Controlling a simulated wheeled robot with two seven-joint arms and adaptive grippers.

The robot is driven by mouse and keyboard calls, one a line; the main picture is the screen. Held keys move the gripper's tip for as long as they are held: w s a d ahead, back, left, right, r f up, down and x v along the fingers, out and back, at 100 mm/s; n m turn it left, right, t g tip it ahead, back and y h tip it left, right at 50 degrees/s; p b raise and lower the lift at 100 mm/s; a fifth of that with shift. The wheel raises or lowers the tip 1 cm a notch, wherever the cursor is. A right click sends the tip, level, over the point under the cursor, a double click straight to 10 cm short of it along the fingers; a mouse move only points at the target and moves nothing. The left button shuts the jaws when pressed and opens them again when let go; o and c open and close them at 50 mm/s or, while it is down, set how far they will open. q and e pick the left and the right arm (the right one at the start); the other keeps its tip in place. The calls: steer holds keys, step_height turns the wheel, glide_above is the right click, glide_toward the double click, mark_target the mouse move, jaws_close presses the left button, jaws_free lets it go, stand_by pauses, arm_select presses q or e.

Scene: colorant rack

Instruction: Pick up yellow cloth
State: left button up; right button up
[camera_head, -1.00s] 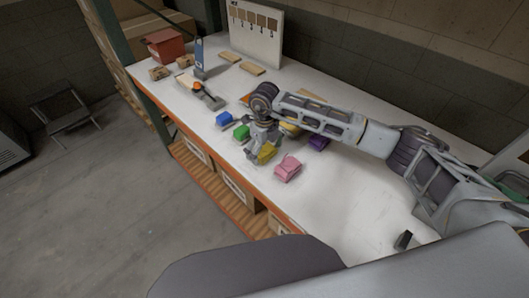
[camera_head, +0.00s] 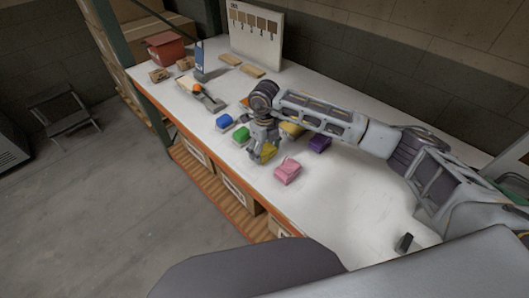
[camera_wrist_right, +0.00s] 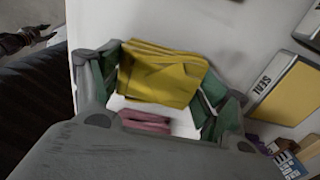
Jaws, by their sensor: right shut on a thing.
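The yellow cloth (camera_head: 267,153) is a folded stack near the front edge of the white table. My right gripper (camera_head: 260,150) is over it, pointing down. In the right wrist view the yellow cloth (camera_wrist_right: 160,74) lies between the two green-padded fingers of my right gripper (camera_wrist_right: 160,90), which is shut on it. Whether the cloth touches the table is hard to tell.
A pink cloth (camera_head: 288,171) lies right beside the yellow one. Green (camera_head: 241,132), blue (camera_head: 224,121) and purple (camera_head: 320,144) cloths lie nearby. A sample board (camera_head: 256,38) and a red bin (camera_head: 166,46) stand at the back.

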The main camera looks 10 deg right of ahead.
mark_target(264, 149)
step_height(264, 149, up, 7)
steer(key=shift+r+b, duration=0.1)
steer(key=shift+b, duration=0.45)
steer(key=shift+r, duration=0.75)
arm_select(q)
steer(key=shift+w+a+f, duration=0.25)
steer(key=shift+a+f, duration=0.4)
steer(key=shift+a, duration=0.3)
steer(key=shift+d, duration=0.15)
